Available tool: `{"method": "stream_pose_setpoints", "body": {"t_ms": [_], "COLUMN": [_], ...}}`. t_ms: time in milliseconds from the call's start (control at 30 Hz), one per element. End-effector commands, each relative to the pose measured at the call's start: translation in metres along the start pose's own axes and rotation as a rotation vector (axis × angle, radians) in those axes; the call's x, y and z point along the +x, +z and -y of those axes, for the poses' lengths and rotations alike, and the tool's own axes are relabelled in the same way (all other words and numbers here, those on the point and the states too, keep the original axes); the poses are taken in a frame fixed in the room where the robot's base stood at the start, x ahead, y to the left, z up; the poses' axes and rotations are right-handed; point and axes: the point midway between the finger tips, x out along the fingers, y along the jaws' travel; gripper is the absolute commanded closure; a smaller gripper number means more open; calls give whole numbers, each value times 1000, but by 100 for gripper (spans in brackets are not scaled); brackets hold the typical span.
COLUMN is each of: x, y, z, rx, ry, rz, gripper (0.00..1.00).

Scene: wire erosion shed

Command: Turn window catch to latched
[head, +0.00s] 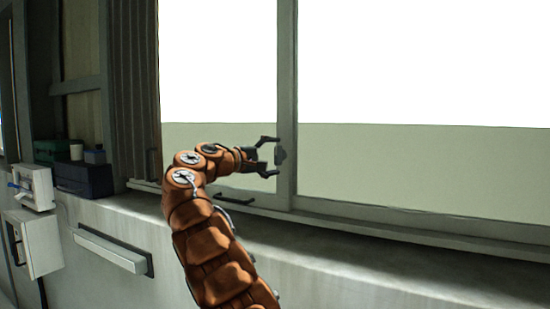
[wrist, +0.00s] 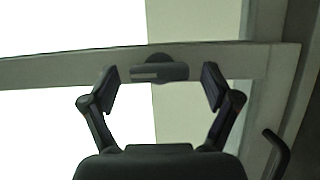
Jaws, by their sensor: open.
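The window catch (head: 281,155) is a small dark grey piece on the window's upright middle frame bar (head: 288,100). In the wrist view the catch (wrist: 158,70) has a round base and a bar-shaped lever that lies along the frame bar. My gripper (head: 272,157) is open, with its fingers pointing at the catch in the head view. In the wrist view my gripper (wrist: 160,88) has one finger on each side of the catch, with gaps visible on both sides. I cannot tell how deep the fingertips reach around it.
A dark handle (head: 235,200) is on the lower window frame, and it also shows in the wrist view (wrist: 277,152). The sill (head: 400,262) runs below the window. A dark blue box (head: 84,179) and a green box (head: 52,150) stand at the left.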

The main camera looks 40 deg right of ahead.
Motion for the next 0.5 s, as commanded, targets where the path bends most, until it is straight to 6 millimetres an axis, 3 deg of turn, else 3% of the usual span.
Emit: {"method": "stream_pose_setpoints", "body": {"t_ms": [167, 500], "x": [-22, -86], "y": [1, 1], "z": [-2, -1], "rx": [0, 1], "ry": [3, 2], "rz": [-1, -3], "gripper": [12, 12]}}
